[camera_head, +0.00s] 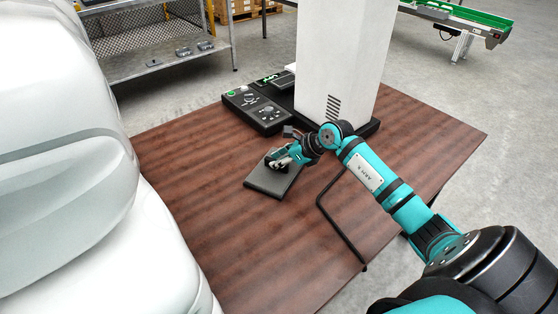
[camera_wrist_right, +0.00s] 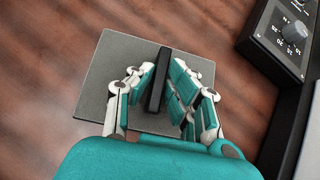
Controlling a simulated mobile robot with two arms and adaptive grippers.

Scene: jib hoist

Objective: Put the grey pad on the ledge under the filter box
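The grey pad (camera_head: 273,183) is a flat, dark grey square on the brown table, with a raised black bar handle across it. It also shows in the right wrist view (camera_wrist_right: 110,75), where the handle (camera_wrist_right: 157,85) runs between the fingers. My right gripper (camera_head: 283,157) is over the pad, its fingers on either side of the handle and close against it; it looks shut on it. The pad looks flat; I cannot tell any gap beneath it. A tall white box (camera_head: 343,60) with vent slots stands on a black base at the back. No ledge is clearly visible. My left gripper is not in view.
A black control panel (camera_head: 254,108) with knobs sits left of the white box. A bent black bar (camera_head: 343,228) is at the table's right front. A large white rounded body (camera_head: 60,170) fills the left. The table (camera_head: 200,165) left of the pad is clear.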

